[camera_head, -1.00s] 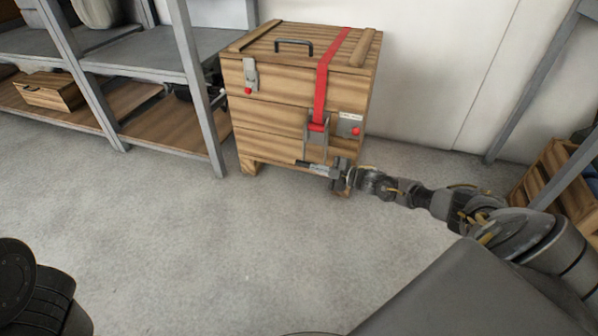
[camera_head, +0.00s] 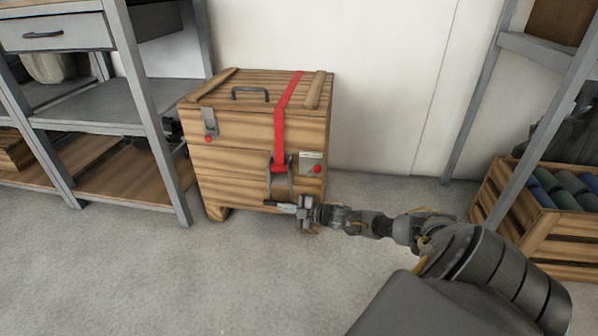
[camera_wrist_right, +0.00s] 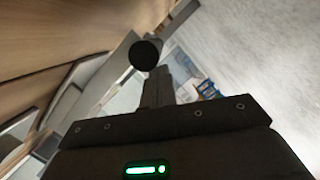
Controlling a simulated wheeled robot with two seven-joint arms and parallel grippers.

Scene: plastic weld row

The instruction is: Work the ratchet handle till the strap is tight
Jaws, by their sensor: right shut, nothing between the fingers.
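The red strap (camera_head: 282,118) runs over the lid of the wooden crate (camera_head: 230,165) and down its front into the metal ratchet (camera_head: 281,184). The ratchet's handle side plates hang down against the crate front. A dark round bar end, seemingly the handle's grip, shows in the right wrist view (camera_wrist_right: 146,54). My right gripper (camera_head: 286,208) is shut and empty at the handle's lower end; its fingers also show in the right wrist view (camera_wrist_right: 157,92), close to the bar end. I cannot tell whether they touch. My left gripper is out of view.
A latch (camera_head: 210,122) with a red knob and a plate (camera_head: 312,163) with another red knob sit on the crate front. A grey shelf (camera_head: 95,100) stands left. A slatted crate of rolls (camera_head: 540,215) stands right. The floor in front is clear.

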